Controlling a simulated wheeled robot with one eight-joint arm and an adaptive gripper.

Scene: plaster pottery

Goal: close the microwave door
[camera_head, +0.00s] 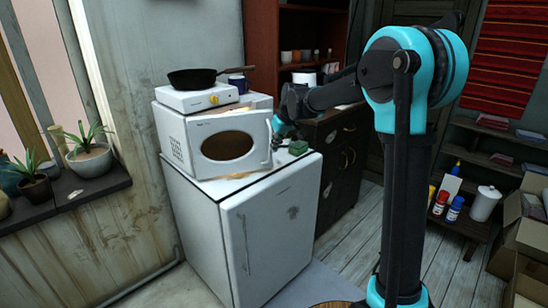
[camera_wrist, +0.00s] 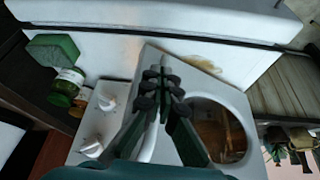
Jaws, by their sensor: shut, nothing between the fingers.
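The white microwave (camera_head: 174,137) stands on top of a small white fridge. Its door (camera_head: 253,129), with a dark oval window, appears partly open, angled out from the body with its free edge on the right. A warm glow shows beneath it. In the wrist view, the door (camera_wrist: 178,64) and its window lie right of the control panel (camera_wrist: 83,129), which has two white knobs. My gripper (camera_head: 279,139) is at the door's free edge near the handle. In the wrist view, my gripper (camera_wrist: 165,76) is shut and empty, overlapping the door; contact is unclear.
The fridge (camera_head: 265,235) supports the microwave. A green sponge (camera_head: 298,147) and jars (camera_wrist: 65,88) are right of the microwave. A hotplate (camera_head: 196,98) with a black pan (camera_head: 192,78) and a blue mug (camera_head: 238,83) sit on top. A dark cabinet (camera_head: 345,165) stands to the right.

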